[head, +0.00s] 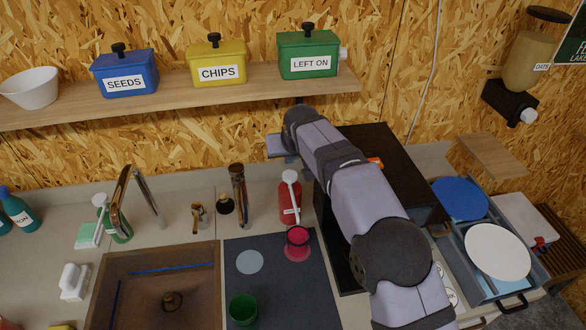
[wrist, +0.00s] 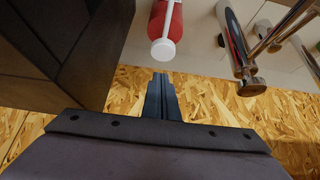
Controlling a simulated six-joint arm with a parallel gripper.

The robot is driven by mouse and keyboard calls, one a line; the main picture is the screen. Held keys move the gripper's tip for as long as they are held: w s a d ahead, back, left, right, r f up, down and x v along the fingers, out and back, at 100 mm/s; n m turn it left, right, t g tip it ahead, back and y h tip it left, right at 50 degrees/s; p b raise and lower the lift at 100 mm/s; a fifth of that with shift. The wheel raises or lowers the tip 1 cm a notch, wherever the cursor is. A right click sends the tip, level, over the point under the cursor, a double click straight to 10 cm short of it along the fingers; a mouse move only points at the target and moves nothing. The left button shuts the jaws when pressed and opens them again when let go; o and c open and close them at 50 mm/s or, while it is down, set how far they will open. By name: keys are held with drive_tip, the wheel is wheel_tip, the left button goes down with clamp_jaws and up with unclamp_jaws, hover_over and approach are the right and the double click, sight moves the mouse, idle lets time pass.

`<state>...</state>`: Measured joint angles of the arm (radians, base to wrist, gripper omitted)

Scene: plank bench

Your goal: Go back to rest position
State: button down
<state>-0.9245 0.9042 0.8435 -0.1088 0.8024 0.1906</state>
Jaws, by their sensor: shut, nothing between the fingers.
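My gripper (wrist: 160,78) is shut and empty in the wrist view, its two dark fingers together. In the head view my arm reaches up and left across the dark box-shaped appliance, and the gripper end (head: 290,160) is near the back wall below the shelf. It is above and behind the red bottle (head: 290,200) with a white pump top, which also shows in the wrist view (wrist: 158,15) beyond the fingertips. The gripper appears apart from the bottle.
The dark appliance (head: 385,160) stands close right of the gripper. The shelf (head: 180,95) holds blue, yellow and green lidded boxes and a white bowl. A sink (head: 190,265), a dark mat (head: 300,290) with a green cup, and a rack with plates (head: 497,252) are below.

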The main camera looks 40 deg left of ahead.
drive_tip(key=shift+r, duration=0.1)
